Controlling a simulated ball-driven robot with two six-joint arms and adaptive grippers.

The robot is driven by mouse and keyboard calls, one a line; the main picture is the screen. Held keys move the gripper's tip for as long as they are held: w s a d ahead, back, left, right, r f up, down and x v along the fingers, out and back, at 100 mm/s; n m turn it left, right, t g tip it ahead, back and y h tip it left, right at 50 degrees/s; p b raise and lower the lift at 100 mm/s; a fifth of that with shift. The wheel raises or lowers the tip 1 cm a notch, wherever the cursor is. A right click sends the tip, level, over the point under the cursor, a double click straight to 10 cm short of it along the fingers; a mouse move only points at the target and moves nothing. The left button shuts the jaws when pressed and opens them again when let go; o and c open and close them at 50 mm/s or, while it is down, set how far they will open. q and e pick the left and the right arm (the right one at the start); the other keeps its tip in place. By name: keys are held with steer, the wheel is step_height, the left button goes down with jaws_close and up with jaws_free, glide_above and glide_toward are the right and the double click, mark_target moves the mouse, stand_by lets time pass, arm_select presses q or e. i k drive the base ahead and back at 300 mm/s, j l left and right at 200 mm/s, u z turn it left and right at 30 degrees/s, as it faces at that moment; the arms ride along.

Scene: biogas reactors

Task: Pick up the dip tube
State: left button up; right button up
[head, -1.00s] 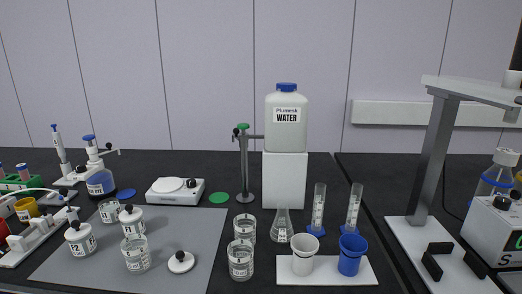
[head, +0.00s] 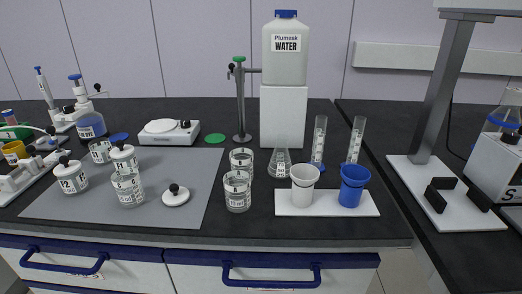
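Neither of my grippers is in view. I cannot pick out a dip tube with certainty. A bottle of blue liquid (head: 91,125) with a blue-topped dispenser and a thin side spout stands at the back left. A white water container (head: 285,55) with a blue cap stands on a white block. A grey post (head: 240,105) with a green-topped tap stands beside it. At the right edge, a bottle with a blue collar (head: 501,122) is partly cut off, on a white device (head: 499,163).
A grey mat (head: 75,207) holds labelled jars, a beaker and a lid (head: 176,195). A white tray (head: 328,209) holds a white cup (head: 304,184) and a blue cup (head: 352,185). Glass beakers (head: 237,191), a flask and cylinders stand mid-bench. A tall stand (head: 446,95) rises at right. Blue-handled drawers (head: 272,274) are below.

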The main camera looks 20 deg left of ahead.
mark_target(50, 129)
steer(key=u, duration=1.75)
